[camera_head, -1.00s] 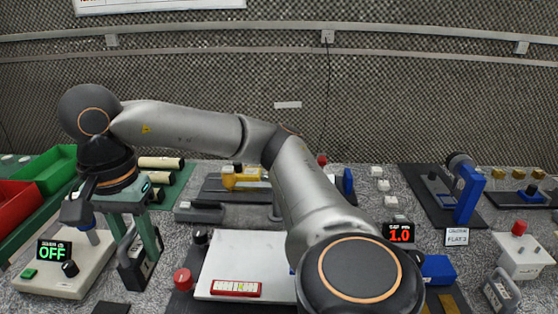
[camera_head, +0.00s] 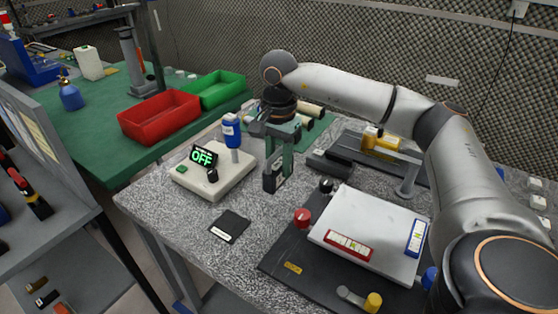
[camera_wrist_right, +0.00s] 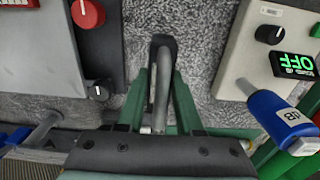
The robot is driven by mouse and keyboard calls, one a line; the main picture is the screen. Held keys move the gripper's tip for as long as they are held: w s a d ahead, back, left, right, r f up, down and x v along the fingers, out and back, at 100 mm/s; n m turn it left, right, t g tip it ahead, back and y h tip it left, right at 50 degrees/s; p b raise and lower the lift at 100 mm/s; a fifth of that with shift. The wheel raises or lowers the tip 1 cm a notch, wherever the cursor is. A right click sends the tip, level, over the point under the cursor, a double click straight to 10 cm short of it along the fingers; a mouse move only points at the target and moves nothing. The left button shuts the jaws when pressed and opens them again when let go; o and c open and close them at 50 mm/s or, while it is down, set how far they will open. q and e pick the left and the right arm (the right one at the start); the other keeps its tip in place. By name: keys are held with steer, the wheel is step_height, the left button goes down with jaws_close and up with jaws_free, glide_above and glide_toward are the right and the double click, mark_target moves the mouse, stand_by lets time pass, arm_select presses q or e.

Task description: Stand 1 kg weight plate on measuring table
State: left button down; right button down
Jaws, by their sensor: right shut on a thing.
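My right gripper (camera_head: 279,160) has green fingers pointing down and is shut on a dark, thin block-like piece (camera_head: 275,178) with a pale label, probably the 1 kg weight plate. In the right wrist view the gripper (camera_wrist_right: 160,100) closes around a grey bar-like part of it (camera_wrist_right: 161,85); the fingers hide much of the piece. It is upright, at or just above the speckled bench; contact is unclear. A pale flat plate (camera_head: 345,215) with red and blue levels, probably the measuring table, lies to the right on a black base. My left gripper is not in view.
A beige device with an OFF display (camera_head: 203,155) and a blue-capped post (camera_head: 232,130) stands close left of the gripper. A black pad (camera_head: 230,226) lies in front. A red knob (camera_head: 302,217) edges the black base. Red (camera_head: 158,115) and green (camera_head: 215,88) bins stand behind left.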

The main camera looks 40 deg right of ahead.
mark_target(279, 158)
steer(key=shift+w+d+f, duration=0.35)
steer(key=shift+w+f, duration=0.2)
steer(key=shift+f, duration=0.1)
steer(key=shift+w+d+f, duration=0.1)
steer(key=shift+f, duration=0.8)
steer(key=shift+w+d+f, duration=0.1)
steer(key=shift+f, duration=0.8)
steer(key=shift+f, duration=0.2)
steer(key=c, duration=0.6)
jaws_free()
steer(key=shift+s, duration=0.15)
steer(key=shift+o, duration=0.2)
step_height(279, 158, up, 12)
steer(key=shift+r+p, duration=0.15)
steer(key=shift+p, duration=0.15)
